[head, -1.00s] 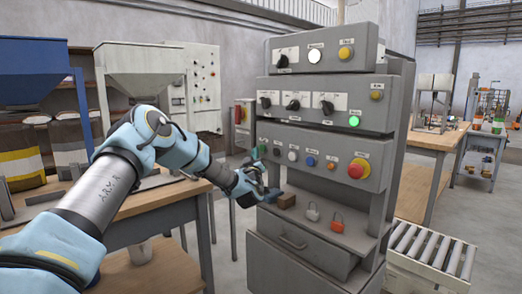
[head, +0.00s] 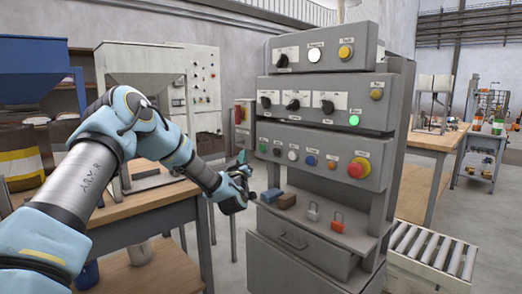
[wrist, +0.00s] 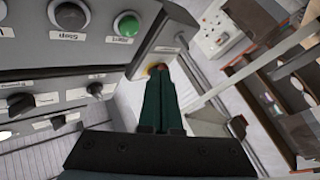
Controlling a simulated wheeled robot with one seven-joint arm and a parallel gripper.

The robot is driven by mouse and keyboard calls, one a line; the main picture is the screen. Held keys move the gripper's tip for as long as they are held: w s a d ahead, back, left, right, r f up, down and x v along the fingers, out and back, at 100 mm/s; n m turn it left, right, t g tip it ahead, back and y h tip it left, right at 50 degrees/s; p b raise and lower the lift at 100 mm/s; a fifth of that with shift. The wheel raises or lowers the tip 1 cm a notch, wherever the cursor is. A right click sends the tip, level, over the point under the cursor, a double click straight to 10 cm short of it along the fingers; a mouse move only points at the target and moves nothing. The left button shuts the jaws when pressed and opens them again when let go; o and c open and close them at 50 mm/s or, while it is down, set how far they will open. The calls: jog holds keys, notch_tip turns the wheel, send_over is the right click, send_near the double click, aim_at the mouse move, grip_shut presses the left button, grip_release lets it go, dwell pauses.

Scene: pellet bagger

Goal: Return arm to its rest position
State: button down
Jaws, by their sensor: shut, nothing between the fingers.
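My gripper (head: 246,176) is at the left edge of the grey control panel (head: 325,133) in the head view, held in the air beside its lower row of buttons. In the wrist view its dark green fingers (wrist: 162,98) are closed together with nothing between them. The panel's green and black buttons show at the upper left of the wrist view, and the fingers appear clear of them. My arm is bent, with its elbow raised at the left of the head view.
A shelf below the panel holds a blue block (head: 271,195), a brown block (head: 287,201), a grey padlock (head: 313,212) and a red padlock (head: 338,222). A wooden workbench (head: 160,202) stands beneath my arm. A roller conveyor (head: 432,250) is at the right.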

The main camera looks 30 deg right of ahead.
dwell(0.4)
jog(key=s+a+f+m+g+y+p, duration=0.2)
jog(key=a+g+y, duration=0.25)
jog(key=a, duration=0.95)
jog(key=s+a+f+m+g+y+p, duration=0.1)
jog(key=s+a+f+g+y+p, duration=0.3)
jog(key=a, duration=0.9)
jog(key=s+a+r+n+g+y, duration=0.2)
jog(key=s+a+g, duration=0.5)
jog(key=s+a, duration=1.3)
jog(key=a+n+y, duration=0.1)
jog(key=a+y, duration=0.1)
jog(key=a, duration=0.1)
jog(key=shift+s+b, duration=0.3)
jog(key=shift+s, duration=0.1)
